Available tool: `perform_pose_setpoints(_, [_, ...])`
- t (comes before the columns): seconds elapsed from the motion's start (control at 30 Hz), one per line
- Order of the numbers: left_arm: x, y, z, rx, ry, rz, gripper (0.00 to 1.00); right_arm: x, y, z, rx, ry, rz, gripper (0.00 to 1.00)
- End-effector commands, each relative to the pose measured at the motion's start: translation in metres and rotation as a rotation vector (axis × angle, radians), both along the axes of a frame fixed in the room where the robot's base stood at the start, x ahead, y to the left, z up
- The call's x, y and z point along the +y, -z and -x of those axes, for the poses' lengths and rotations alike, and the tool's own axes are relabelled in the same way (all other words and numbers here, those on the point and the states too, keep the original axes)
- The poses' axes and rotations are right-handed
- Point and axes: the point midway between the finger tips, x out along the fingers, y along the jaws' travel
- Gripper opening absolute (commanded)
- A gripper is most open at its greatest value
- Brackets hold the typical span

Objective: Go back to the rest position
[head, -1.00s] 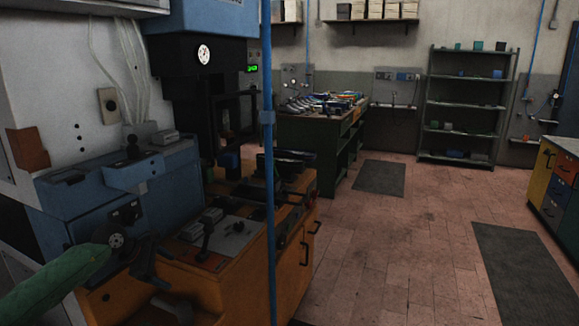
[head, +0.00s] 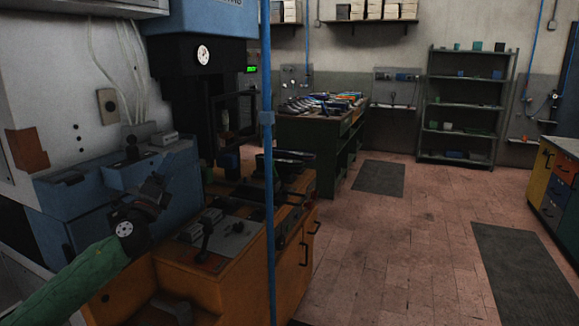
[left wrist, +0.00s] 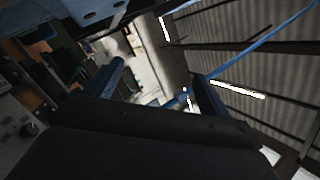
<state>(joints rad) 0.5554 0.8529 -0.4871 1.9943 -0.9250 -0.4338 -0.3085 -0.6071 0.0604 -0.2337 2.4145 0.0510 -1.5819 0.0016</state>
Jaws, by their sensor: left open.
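My left arm comes in from the lower left in a green sleeve. Its left gripper (head: 155,190) is dark and points upward in front of the blue machine housing (head: 80,205). In the left wrist view the two blue-grey fingers of the left gripper (left wrist: 160,88) stand wide apart with nothing between them. Behind them that view shows the ceiling and its lights, tilted. My right gripper is in neither view.
The orange press bench (head: 245,275) with levers on top is close to the arm. A blue vertical pole (head: 268,200) stands at its front. A green workbench (head: 325,160) and a shelf rack (head: 465,105) are farther back.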

Motion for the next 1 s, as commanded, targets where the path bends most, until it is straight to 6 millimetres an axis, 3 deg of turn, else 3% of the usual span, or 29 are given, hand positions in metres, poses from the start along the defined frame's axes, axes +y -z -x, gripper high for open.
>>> perform_pose_setpoints(0.17, [0.015, 0.024, 0.013, 0.114, -0.065, 0.427, 0.81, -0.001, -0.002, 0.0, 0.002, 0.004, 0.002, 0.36])
perform_pose_setpoints(0.27, [0.019, 0.054, 0.024, 0.206, -0.115, 0.657, 0.81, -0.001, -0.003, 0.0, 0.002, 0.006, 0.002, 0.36])
perform_pose_setpoints(0.4, [0.015, 0.118, 0.049, 0.377, -0.204, 0.968, 0.81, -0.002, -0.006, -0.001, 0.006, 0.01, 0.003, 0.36])
perform_pose_setpoints(0.57, [-0.008, 0.203, 0.095, 0.615, -0.329, 1.252, 0.81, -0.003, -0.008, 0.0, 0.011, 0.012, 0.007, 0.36])
perform_pose_setpoints(0.7, [-0.038, 0.267, 0.145, 0.822, -0.426, 1.409, 0.81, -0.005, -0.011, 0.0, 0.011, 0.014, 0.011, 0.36])
perform_pose_setpoints(0.8, [-0.06, 0.304, 0.181, 0.961, -0.477, 1.482, 0.81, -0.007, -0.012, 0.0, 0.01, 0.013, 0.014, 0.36])
perform_pose_setpoints(1.0, [-0.103, 0.357, 0.249, 1.185, -0.513, 1.598, 0.81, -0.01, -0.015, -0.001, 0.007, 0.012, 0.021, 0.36])
